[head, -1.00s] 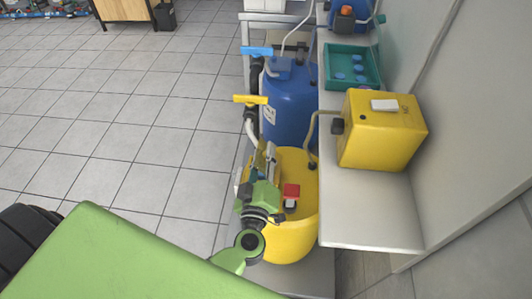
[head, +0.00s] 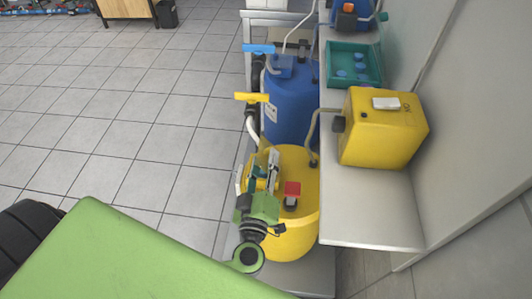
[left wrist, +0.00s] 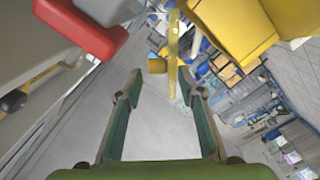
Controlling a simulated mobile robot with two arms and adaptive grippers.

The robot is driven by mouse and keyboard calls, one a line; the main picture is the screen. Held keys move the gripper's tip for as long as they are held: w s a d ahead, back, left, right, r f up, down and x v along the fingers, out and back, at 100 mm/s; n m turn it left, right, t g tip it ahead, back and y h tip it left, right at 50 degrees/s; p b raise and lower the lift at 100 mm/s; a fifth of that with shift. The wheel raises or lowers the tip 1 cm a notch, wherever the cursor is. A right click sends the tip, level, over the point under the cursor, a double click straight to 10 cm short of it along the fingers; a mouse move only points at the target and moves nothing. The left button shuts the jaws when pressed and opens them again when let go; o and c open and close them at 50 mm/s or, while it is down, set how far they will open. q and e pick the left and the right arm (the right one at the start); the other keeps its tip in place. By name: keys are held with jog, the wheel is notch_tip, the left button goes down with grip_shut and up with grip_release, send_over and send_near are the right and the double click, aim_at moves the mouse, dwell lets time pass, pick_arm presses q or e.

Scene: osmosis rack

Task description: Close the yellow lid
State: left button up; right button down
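The yellow tank (head: 300,228) stands on the floor stand left of the white shelf. A red part (head: 292,189) sits on its top. My left gripper (head: 264,160) is over the tank's left edge, left of the red part, pointing away from me. In the left wrist view, the two teal fingers of the left gripper (left wrist: 158,88) are well apart with nothing between them. A narrow yellow piece (left wrist: 173,55) shows just beyond them, and a yellow body (left wrist: 235,25) is at the upper right. I cannot tell which yellow piece is the lid. My right gripper is not in view.
A blue tank (head: 290,110) stands behind the yellow one. The shelf (head: 365,215) carries a yellow box (head: 378,135) and a teal tray (head: 355,75). Tiled floor (head: 130,135) at left is open.

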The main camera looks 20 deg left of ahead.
pick_arm(q)
jog(key=v, duration=0.8)
jog(key=shift+s, duration=0.35)
jog(key=shift+d+r, duration=0.1)
jog(key=shift+d, duration=0.05)
